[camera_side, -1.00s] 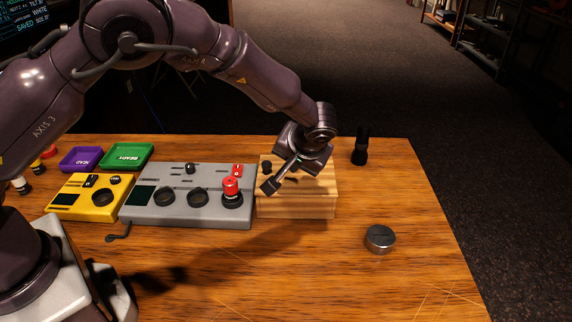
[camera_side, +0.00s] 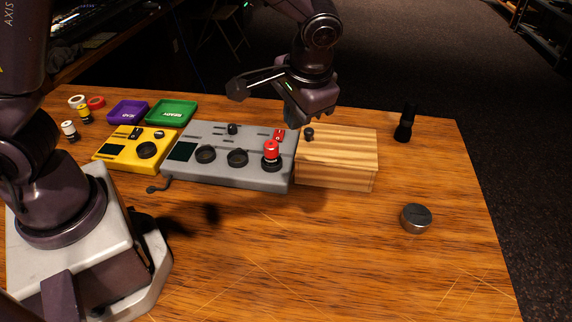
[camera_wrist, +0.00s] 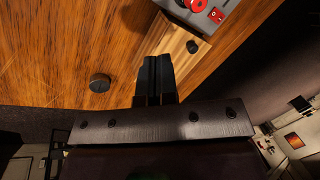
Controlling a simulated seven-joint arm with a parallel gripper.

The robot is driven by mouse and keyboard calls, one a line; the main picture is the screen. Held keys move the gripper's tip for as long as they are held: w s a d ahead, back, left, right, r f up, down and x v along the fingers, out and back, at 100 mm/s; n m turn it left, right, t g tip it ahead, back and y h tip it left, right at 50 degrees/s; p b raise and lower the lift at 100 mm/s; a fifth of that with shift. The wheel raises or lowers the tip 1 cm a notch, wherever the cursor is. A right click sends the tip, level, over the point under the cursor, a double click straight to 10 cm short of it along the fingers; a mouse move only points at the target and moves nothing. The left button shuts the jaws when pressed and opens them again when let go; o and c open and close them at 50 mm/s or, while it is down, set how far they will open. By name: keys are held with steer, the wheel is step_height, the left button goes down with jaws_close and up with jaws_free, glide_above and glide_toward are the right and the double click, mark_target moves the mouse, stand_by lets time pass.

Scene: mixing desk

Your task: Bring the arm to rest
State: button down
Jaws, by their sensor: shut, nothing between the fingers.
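My arm's end is up in the air above the back of the desk in the side view, with my gripper (camera_side: 294,112) pointing down behind the light wooden block (camera_side: 338,158). In the wrist view my gripper (camera_wrist: 157,60) shows two dark fingers side by side, shut and empty. Beyond their tips lies the wooden block (camera_wrist: 170,38) with its small black knob (camera_wrist: 192,46). Nothing is held.
The grey mixing console (camera_side: 222,155) with a red-capped knob (camera_side: 271,149) stands left of the block. Left of it are a yellow panel (camera_side: 120,155) and purple (camera_side: 128,112) and green (camera_side: 171,112) trays. A metal puck (camera_side: 416,218) and black cylinder (camera_side: 405,123) stand right.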

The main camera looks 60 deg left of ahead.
steer(key=s+a+r+t+h, duration=0.1)
steer(key=s+a+r+t, duration=0.1)
steer(key=s+r, duration=0.4)
steer(key=s+a+r+t+h, duration=0.2)
steer(key=s+a+r, duration=0.3)
steer(key=s, duration=0.7)
step_height(320, 180, up, 2)
steer(key=shift+a+r+t, duration=0.15)
steer(key=shift+t, duration=0.35)
